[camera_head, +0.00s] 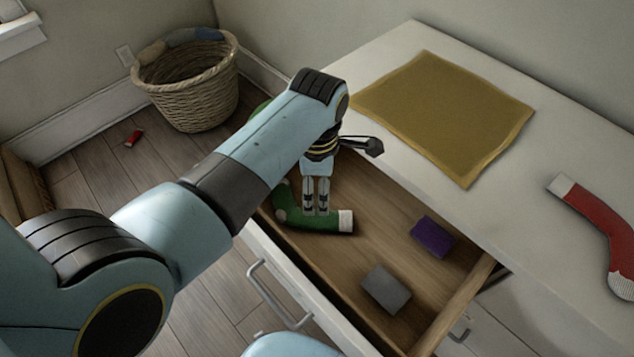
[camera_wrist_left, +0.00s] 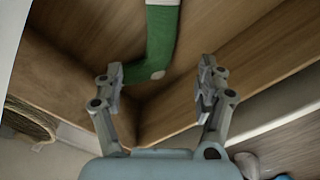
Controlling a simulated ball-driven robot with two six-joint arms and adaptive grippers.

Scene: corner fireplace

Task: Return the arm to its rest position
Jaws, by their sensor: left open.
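My left arm reaches in from the left in the head view. The green stocking (camera_wrist_left: 162,35) lies in the drawer just beyond the fingertips there. Whether the fingers touch the stocking I cannot tell. My right gripper is not in view.
The drawer also holds a purple block (camera_head: 432,237) and a grey block (camera_head: 387,290). On the white top (camera_head: 510,190) lie a mustard cloth (camera_head: 440,115) and a red stocking (camera_head: 600,230). A wicker basket (camera_head: 190,95) and a small red object (camera_head: 134,138) are on the floor.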

